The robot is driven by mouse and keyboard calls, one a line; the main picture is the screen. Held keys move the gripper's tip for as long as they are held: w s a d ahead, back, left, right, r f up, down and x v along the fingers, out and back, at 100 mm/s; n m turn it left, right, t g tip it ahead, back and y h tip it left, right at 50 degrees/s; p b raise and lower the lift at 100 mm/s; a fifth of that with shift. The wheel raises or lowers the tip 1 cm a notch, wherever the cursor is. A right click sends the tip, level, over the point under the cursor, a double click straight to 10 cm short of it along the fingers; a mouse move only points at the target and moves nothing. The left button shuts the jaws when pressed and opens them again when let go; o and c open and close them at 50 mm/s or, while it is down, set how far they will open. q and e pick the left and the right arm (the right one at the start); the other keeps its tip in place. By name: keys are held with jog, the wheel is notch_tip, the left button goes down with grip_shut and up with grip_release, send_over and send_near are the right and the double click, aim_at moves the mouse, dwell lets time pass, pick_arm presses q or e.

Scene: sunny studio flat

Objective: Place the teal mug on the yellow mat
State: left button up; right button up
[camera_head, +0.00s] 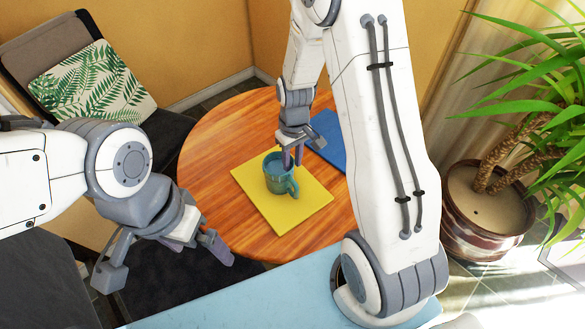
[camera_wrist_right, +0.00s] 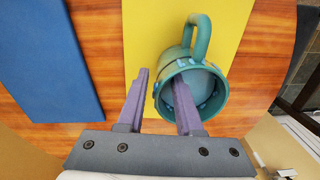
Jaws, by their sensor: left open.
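The teal mug (camera_head: 279,179) appears upright on the yellow mat (camera_head: 299,208), with its handle toward the lower right in the head view. The mug (camera_wrist_right: 215,72) and mat (camera_wrist_right: 150,22) also show in the right wrist view. My right gripper (camera_head: 292,160) is at the mug's rim. In the wrist view one finger of this gripper (camera_wrist_right: 160,78) is inside the mug and the other outside, with a visible gap beside the wall. My left gripper (camera_head: 165,255) is open and empty, left of the table and well apart from the mug.
The round wooden table (camera_head: 208,165) has bare wood left of the mat. A blue mat (camera_head: 331,140) lies behind the yellow one, partly hidden by my right arm. A potted plant (camera_head: 490,213) stands at right, and a chair with a leaf-print cushion (camera_head: 92,82) at back left.

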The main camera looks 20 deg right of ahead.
notch_tip(320, 180, up, 7)
jog(key=shift+d+r, duration=0.1)
jog(key=shift+r, duration=0.1)
jog(key=s+a+r+n, duration=0.2)
jog(key=s+a+r, duration=0.5)
jog(key=s+a, duration=0.4)
jog(key=s+a+r+n, duration=0.2)
jog(key=s+a, duration=0.2)
jog(key=s, duration=0.7)
jog(key=shift+s+a+r+y, duration=0.25)
jog(key=shift+a+r+y, duration=0.05)
jog(key=shift+r, duration=0.05)
jog(key=shift+p, duration=0.3)
notch_tip(320, 180, up, 7)
jog(key=p, duration=0.6)
jog(key=shift+f+p, duration=0.15)
jog(key=shift+p, duration=0.15)
